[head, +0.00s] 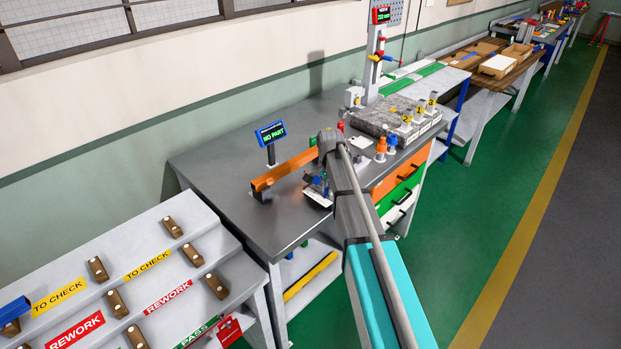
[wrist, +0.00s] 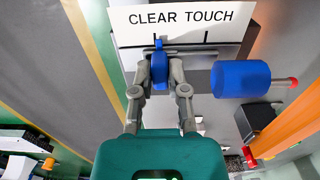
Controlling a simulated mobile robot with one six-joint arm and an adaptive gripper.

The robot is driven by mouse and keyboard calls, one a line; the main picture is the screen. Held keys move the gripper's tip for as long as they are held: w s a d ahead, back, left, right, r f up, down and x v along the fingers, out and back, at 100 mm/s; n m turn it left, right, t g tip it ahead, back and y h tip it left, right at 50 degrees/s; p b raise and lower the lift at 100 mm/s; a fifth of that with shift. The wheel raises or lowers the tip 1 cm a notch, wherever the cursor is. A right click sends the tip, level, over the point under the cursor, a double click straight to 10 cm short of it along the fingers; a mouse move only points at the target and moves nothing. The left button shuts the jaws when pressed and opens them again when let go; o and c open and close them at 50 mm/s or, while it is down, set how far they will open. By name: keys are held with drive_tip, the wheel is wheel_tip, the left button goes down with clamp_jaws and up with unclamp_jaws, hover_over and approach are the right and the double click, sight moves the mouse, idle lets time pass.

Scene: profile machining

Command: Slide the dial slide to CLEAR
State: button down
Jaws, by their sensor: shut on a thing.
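The dial slide's blue knob (wrist: 159,66) stands upright between my gripper's fingertips (wrist: 160,78) in the wrist view. My gripper is shut on it. Behind it is a white plate (wrist: 180,28) marked CLEAR on the left and TOUCH on the right. The knob is below the CLEAR word, toward its right end. A dark line runs sideways along the plate's lower edge. In the head view my gripper (head: 318,186) is low over the grey bench, and my arm partly hides the dial fixture (head: 318,197); the knob is too small to read there.
A blue cylinder (wrist: 241,79) with a red tip lies close right of my gripper. An orange bar (head: 284,170) and a NO PART display (head: 271,133) stand left of the fixture. A granite block (head: 385,118) is behind. The bench's left part is clear.

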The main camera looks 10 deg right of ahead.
drive_tip(key=shift+s+d, duration=0.1)
drive_tip(key=shift+s, duration=0.1)
idle(0.3)
drive_tip(key=shift+c, duration=2.2)
unclamp_jaws()
drive_tip(key=shift+r, duration=0.1)
drive_tip(key=shift+r+p, duration=2.9)
drive_tip(key=shift+p, duration=0.15)
drive_tip(key=s+a+f+n+b, duration=0.1)
drive_tip(key=s+n, duration=0.9)
drive_tip(key=s, duration=1.5)
drive_tip(key=shift+s+a+n, duration=0.2)
drive_tip(key=shift+a+n, duration=0.2)
drive_tip(key=shift+a, duration=0.5)
